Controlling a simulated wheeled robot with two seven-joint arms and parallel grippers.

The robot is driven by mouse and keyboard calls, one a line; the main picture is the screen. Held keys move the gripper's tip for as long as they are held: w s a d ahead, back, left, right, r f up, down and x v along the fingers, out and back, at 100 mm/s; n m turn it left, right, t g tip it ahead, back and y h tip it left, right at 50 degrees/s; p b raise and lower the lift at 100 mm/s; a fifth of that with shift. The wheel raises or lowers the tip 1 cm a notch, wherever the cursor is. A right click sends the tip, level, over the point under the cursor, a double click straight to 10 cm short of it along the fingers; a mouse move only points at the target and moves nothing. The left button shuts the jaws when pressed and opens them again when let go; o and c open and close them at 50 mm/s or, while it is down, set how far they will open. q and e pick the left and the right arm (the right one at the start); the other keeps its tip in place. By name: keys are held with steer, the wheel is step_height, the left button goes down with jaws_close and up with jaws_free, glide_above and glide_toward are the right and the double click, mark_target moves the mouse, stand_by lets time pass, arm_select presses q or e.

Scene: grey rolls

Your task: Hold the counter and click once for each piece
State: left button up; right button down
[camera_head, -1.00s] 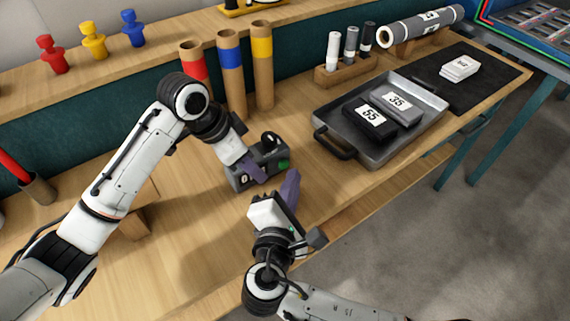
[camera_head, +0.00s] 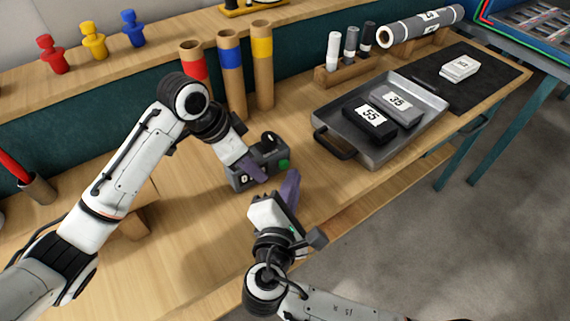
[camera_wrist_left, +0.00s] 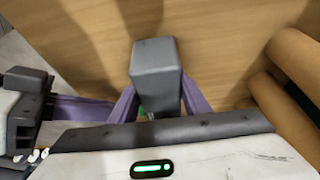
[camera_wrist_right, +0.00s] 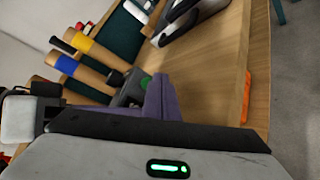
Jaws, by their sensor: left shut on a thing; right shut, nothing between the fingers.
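The counter (camera_head: 243,180) is a dark grey box with a white number display and a green button (camera_head: 284,164) on its right end. My left gripper (camera_head: 257,173) is shut on it, with purple fingers on both sides of the grey body (camera_wrist_left: 155,65) in the left wrist view. The display is partly hidden by a finger. My right gripper (camera_head: 292,183) is shut and empty, just in front of the button and apparently apart from it. In the right wrist view its fingers (camera_wrist_right: 160,98) partly cover the counter (camera_wrist_right: 127,92).
The grey metal tray (camera_head: 433,98) stands right of the counter. A white labelled stack (camera_head: 460,68) lies on a black mat (camera_head: 502,75). Banded cardboard tubes (camera_head: 231,80) stand behind the counter. A grey roll (camera_head: 420,27) lies at the back. The front left wood is bare.

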stand_by(0.8)
steer(key=shift+w+a, duration=0.2)
steer(key=shift+w, duration=0.05)
steer(key=shift+r, duration=0.1)
steer(key=shift+w+a+r, duration=0.1)
steer(key=shift+a, duration=0.05)
steer(key=shift+w+a, duration=0.15)
steer(key=shift+w, duration=0.1)
steer(key=shift+w+f, duration=0.15)
steer(key=shift+f, duration=0.05)
stand_by(0.5)
stand_by(0.3)
steer(key=shift+s+d, duration=0.55)
steer(key=shift+s, duration=0.25)
